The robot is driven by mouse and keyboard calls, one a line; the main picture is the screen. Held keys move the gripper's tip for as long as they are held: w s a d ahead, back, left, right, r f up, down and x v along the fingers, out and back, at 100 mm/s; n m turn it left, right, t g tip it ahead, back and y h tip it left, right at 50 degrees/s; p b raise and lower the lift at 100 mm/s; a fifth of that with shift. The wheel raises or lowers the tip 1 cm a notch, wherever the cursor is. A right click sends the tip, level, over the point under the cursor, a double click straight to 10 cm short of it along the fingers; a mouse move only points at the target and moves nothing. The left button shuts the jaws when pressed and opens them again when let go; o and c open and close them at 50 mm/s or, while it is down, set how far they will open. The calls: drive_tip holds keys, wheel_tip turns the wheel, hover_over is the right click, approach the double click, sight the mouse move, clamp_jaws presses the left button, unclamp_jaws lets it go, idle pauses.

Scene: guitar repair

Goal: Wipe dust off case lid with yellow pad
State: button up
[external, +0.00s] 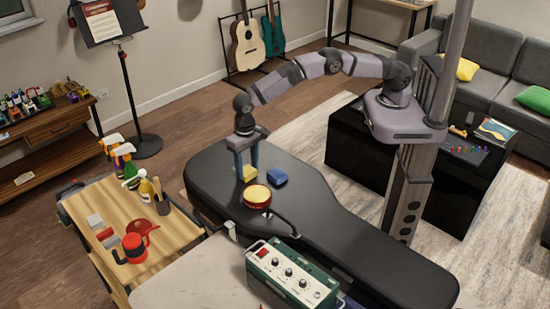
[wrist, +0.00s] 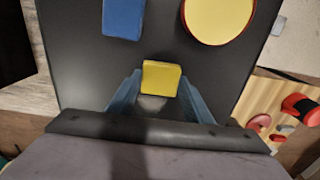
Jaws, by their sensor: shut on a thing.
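The black guitar case (external: 330,220) lies flat, its lid facing up. My gripper (external: 248,172) points down at the lid's far left end and is shut on the yellow pad (external: 250,173). In the wrist view the yellow pad (wrist: 161,77) sits between the two blue fingers of my gripper (wrist: 155,88). The pad is at or very near the lid surface; I cannot tell if it touches. A greyish patch (wrist: 152,103), perhaps dust, shows on the lid just by the pad, partly hidden by the gripper.
On the lid near the pad are a blue block (external: 278,177) and a round yellow-topped red tin (external: 257,195). A green amplifier box (external: 290,275) stands at the case's front edge. A wooden cart (external: 165,240) with bottles and a red mug is at left. The lid's right part is clear.

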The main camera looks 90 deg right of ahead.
drive_tip(key=shift+w+d, duration=0.1)
drive_tip(key=shift+w+d, duration=2)
drive_tip(key=shift+d, duration=0.05)
drive_tip(key=shift+a, duration=0.1)
drive_tip(key=shift+s+a+f, duration=0.1)
drive_tip(key=shift+s+a, duration=1.95)
drive_tip(key=shift+s, duration=0.1)
drive_tip(key=shift+w+d, duration=0.1)
drive_tip(key=shift+w+d, duration=2.05)
drive_tip(key=shift+a, duration=0.1)
